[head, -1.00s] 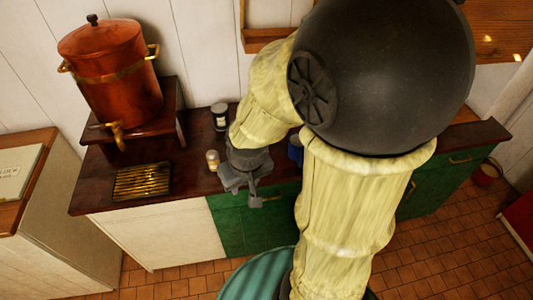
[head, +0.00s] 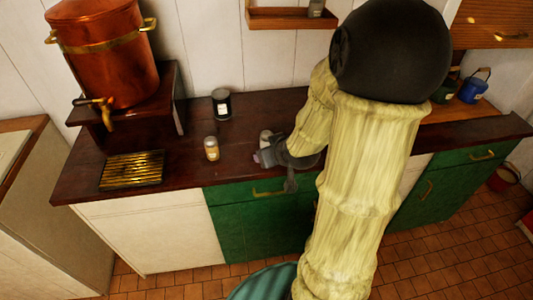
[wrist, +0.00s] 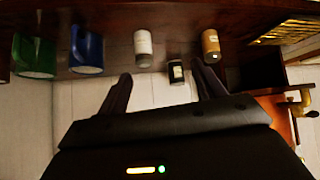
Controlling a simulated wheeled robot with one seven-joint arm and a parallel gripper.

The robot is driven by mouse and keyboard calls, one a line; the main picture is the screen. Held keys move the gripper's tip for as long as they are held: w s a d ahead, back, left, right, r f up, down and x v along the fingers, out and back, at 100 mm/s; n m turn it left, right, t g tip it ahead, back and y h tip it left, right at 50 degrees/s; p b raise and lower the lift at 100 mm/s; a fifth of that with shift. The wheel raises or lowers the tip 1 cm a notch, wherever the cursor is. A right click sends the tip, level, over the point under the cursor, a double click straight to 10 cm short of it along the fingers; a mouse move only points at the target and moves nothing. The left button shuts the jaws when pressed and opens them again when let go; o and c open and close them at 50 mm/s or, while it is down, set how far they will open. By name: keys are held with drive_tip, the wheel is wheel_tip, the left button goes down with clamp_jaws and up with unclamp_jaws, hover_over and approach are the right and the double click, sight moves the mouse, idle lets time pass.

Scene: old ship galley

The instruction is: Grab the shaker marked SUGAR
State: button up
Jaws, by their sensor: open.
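Two small shakers stand upright on the dark counter (head: 190,183). A tan one with a pale top (head: 211,148) stands left of my gripper in the head view; it is at upper right in the wrist view (wrist: 210,45). A whitish one (head: 265,138) stands just behind my gripper, partly hidden; it also shows in the wrist view (wrist: 143,48). I cannot read SUGAR on either. My gripper (head: 272,162) is open and empty, low over the counter's front. Its spread fingers in the wrist view (wrist: 163,86) point towards the shakers, apart from them.
A dark jar (head: 222,104) stands behind the shakers. A copper urn (head: 103,55) and brass drip grate (head: 132,170) are at left. Blue (wrist: 87,50) and green (wrist: 35,55) vessels stand beside the whitish shaker in the wrist view. My arm hides the counter's middle.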

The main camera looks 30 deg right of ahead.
sight(267, 142)
drive_tip(key=w+d+f+t+b, duration=0.1)
drive_tip(key=d+f+t+b, duration=0.2)
drive_tip(key=d+b, duration=0.3)
drive_tip(key=shift+w+t, duration=0.35)
drive_tip(key=shift+t, duration=0.45)
drive_tip(key=shift+w+a+r+p, duration=0.1)
drive_tip(key=shift+p, duration=0.2)
drive_tip(key=p+x, duration=0.5)
drive_tip(key=x, duration=0.7)
drive_tip(key=shift+a+f+p, duration=0.1)
drive_tip(key=shift+f+p, duration=0.15)
drive_tip(key=shift+p, duration=0.1)
